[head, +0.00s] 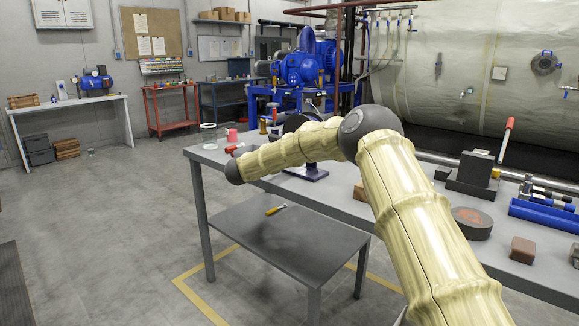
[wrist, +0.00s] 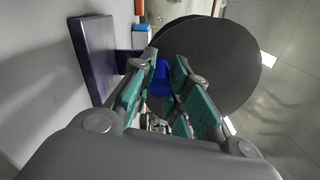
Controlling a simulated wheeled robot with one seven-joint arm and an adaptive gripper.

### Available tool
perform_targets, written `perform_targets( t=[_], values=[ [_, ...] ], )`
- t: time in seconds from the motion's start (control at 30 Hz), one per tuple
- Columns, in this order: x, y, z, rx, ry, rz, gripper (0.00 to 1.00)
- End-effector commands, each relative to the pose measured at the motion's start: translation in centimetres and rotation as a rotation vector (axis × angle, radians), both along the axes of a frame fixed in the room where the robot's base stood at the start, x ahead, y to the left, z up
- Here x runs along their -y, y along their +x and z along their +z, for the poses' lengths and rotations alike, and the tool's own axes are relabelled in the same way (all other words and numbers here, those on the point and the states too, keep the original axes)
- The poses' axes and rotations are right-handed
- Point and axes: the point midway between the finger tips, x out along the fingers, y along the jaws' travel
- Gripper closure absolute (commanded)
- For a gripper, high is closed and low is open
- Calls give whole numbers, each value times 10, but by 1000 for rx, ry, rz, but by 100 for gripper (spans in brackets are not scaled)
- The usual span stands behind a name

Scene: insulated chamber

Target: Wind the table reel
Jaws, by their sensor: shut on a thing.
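The table reel shows in the wrist view as a large dark grey disc (wrist: 225,65) beside a dark purple base plate (wrist: 92,50). In the head view its purple base (head: 310,174) stands on the grey table, and my arm hides much of the reel. My gripper (wrist: 165,85), with teal finger pads, is shut on a blue handle (wrist: 160,76) in front of the disc. The fingers hide part of the handle and how it joins the reel. My gripper is hidden behind my arm in the head view.
A yellow-handled tool (head: 275,210) lies on the lower shelf.

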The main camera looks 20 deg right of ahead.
Motion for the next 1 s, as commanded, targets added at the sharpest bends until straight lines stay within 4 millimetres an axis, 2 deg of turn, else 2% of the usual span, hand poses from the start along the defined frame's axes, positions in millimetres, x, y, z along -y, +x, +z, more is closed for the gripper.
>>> perform_targets(
  t=[0.03, 0.4, 0.97, 1.0],
  values=[
    [-2, 2, -6, 27, 15, 2, 100],
    [-6, 9, 3, 167, 80, 3, 100],
    [-7, 10, 6, 191, 90, 4, 100],
    [-7, 10, 6, 190, 90, 4, 76]
  ],
)
